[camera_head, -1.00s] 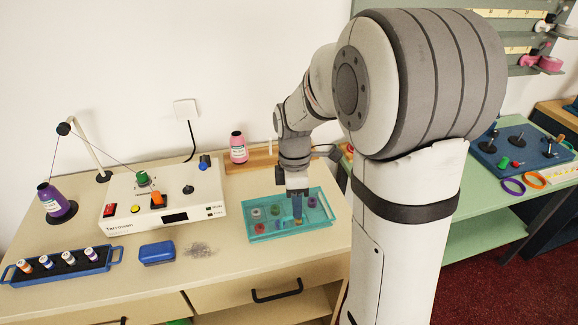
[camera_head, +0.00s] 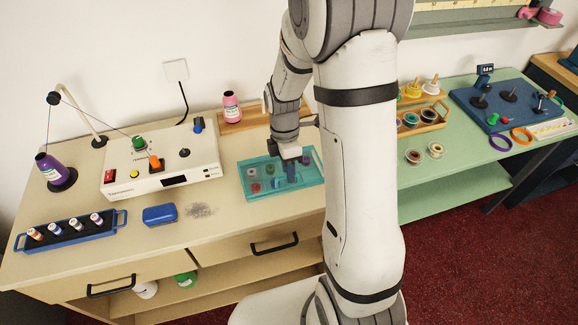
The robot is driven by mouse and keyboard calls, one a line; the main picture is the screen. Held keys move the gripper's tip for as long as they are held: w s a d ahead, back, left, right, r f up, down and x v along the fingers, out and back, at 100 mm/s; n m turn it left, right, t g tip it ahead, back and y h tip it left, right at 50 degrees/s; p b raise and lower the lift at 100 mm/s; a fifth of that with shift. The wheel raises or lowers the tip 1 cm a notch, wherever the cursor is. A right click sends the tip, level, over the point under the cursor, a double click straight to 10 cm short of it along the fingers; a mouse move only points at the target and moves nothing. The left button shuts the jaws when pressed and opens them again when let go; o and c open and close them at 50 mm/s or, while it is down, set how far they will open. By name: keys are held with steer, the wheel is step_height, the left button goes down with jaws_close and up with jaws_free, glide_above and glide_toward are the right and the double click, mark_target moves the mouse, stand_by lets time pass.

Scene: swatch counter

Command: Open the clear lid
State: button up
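A teal box (camera_head: 263,194) with a see-through top stands on the beige counter below my arm. Several small bobbins show inside it, among them a white, a red and a green one. Whether the clear lid lies fully flat or is slightly raised is not clear from here. Contact and the gap between the fingers cannot be made out.
A white winding machine (camera_head: 125,182) stands left of the box, with a blue case (camera_head: 160,215) and a blue bobbin rack (camera_head: 70,247) in front. Bare counter lies in front of the box. A green table (camera_head: 455,150) is at right.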

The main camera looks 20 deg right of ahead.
steer(key=shift+c, duration=0.5)
jaws_close()
